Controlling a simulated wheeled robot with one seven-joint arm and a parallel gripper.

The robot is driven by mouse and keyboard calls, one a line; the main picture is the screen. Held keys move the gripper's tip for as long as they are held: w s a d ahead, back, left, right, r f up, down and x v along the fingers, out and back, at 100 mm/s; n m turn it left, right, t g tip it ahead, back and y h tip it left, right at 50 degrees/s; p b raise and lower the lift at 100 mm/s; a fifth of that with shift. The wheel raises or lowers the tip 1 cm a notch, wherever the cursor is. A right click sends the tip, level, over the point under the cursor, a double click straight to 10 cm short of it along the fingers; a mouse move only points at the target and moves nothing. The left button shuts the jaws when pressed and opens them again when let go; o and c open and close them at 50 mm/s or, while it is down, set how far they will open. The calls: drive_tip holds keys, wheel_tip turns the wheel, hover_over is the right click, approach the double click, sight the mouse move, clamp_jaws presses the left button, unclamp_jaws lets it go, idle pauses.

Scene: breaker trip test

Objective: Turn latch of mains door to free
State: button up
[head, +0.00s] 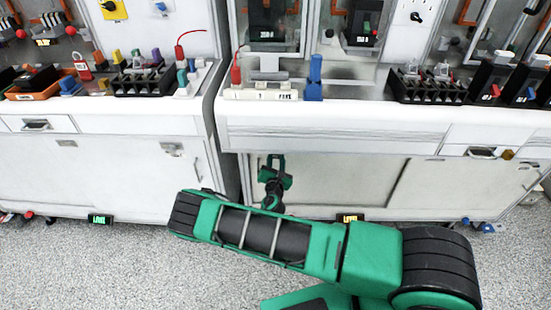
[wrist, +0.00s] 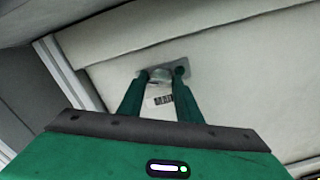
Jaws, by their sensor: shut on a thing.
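The mains door (wrist: 100,85) is a white panel that fills most of the wrist view. A small metal latch (wrist: 160,76) sits on it on a grey plate. A dark label (wrist: 164,99) shows just below the latch. My gripper (wrist: 163,72) is at the latch, with one green finger on each side, and is shut on it. In the head view my gripper (head: 271,163) is at the cabinet front below the bench; the latch there is hidden behind it.
A bench (head: 330,122) with a breaker strip (head: 262,94), a blue block (head: 315,78) and a black rack (head: 428,88) stands above the cabinet. A drawer handle (head: 482,153) sticks out on the right. The grey floor (head: 90,270) at front left is clear.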

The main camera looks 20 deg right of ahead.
drive_tip(key=m, duration=1.2)
drive_tip(key=shift+a+f+m, duration=0.1)
drive_tip(key=shift+m, duration=0.3)
drive_tip(key=shift+s, duration=0.1)
drive_tip(key=o, duration=1)
drive_tip(key=shift+f, duration=0.1)
drive_tip(key=shift+o, duration=0.2)
